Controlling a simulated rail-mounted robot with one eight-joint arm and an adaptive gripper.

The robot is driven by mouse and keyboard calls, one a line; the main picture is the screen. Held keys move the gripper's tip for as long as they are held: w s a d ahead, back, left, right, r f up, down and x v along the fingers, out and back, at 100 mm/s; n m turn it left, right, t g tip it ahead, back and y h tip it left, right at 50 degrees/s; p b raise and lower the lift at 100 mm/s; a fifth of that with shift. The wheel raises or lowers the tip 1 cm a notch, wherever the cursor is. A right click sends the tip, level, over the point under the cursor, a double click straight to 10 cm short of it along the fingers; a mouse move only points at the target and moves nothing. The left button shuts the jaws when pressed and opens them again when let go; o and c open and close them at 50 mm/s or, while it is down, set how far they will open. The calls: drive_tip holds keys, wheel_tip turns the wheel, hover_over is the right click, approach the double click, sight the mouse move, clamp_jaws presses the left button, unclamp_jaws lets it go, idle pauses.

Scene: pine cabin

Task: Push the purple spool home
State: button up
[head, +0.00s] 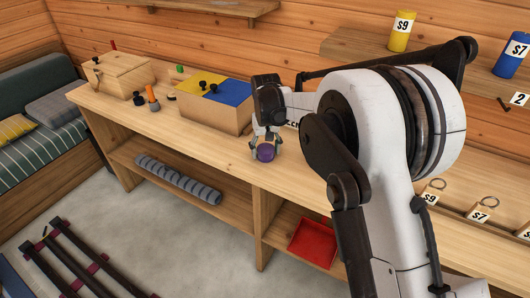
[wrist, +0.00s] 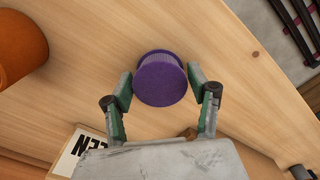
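The purple spool (head: 266,152) is near the front edge of the wooden bench top, in the middle of the head view. In the wrist view the purple spool (wrist: 160,84) shows its round purple end, with a paler ribbed body behind it. My gripper (head: 266,147) is over the spool, with one finger on each side of it. Whether the spool rests on the bench is hard to tell.
A wooden box (head: 205,112) with a yellow and blue lid stands just left of my gripper. Another wooden box (head: 117,73) is farther left. An orange round object (wrist: 20,48) shows at the wrist view's left. A red tray (head: 314,243) is on the shelf below.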

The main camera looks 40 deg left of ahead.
drive_tip(key=c, duration=1.1)
drive_tip(key=shift+r+p, duration=0.4)
drive_tip(key=shift+r, duration=0.85)
